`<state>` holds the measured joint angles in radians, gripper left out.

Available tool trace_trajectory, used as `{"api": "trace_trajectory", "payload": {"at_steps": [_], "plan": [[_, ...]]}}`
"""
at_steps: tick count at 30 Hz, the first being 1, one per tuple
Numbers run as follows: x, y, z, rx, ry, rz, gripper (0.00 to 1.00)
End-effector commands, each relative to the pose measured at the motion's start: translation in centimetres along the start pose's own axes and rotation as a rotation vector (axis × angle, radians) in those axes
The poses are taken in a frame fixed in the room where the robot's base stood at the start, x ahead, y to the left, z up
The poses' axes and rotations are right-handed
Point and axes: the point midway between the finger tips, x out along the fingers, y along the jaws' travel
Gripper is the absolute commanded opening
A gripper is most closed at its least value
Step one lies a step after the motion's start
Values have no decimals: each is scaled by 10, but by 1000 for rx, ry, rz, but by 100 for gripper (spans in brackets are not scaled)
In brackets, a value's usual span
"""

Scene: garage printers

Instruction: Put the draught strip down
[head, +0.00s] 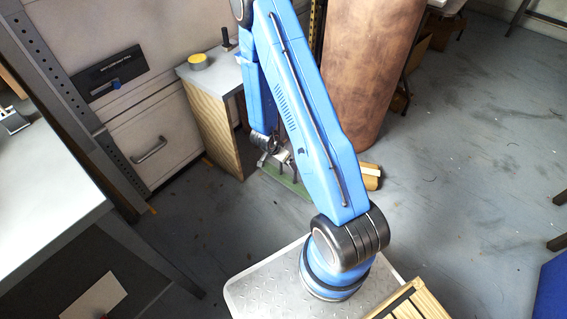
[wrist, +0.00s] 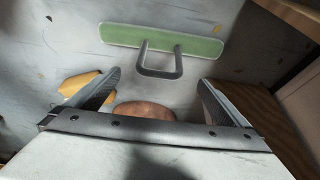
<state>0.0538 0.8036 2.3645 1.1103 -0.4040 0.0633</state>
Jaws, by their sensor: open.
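The draught strip is a long pale-green bar (wrist: 115,36) with a dark U-shaped handle (wrist: 160,73) in the wrist view. It appears to lie flat on the grey floor. In the head view the green strip (head: 290,182) shows partly, beside the wooden cabinet and partly hidden by my arm. My gripper (wrist: 160,84) is open, its two fingers spread wide on either side of the handle's line. Nothing is held between them. In the head view my gripper (head: 281,160) is low, just above the strip.
A wooden cabinet (head: 215,125) with a yellow roll (head: 197,61) on top stands left of the strip. A large brown cylinder (head: 368,70) stands behind, with a yellowish wooden piece (head: 371,170) near its foot. A grey-topped bench (head: 45,190) is at left. Floor at right is open.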

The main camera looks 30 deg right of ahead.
Motion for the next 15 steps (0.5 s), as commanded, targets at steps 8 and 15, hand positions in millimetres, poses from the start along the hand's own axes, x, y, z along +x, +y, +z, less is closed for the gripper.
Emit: {"api": "trace_trajectory", "payload": {"at_steps": [8,15], "plan": [[-35,-20,-5,-27,-30,-68,100],[-114,-57,-12,-115,-102,-220,100]]}}
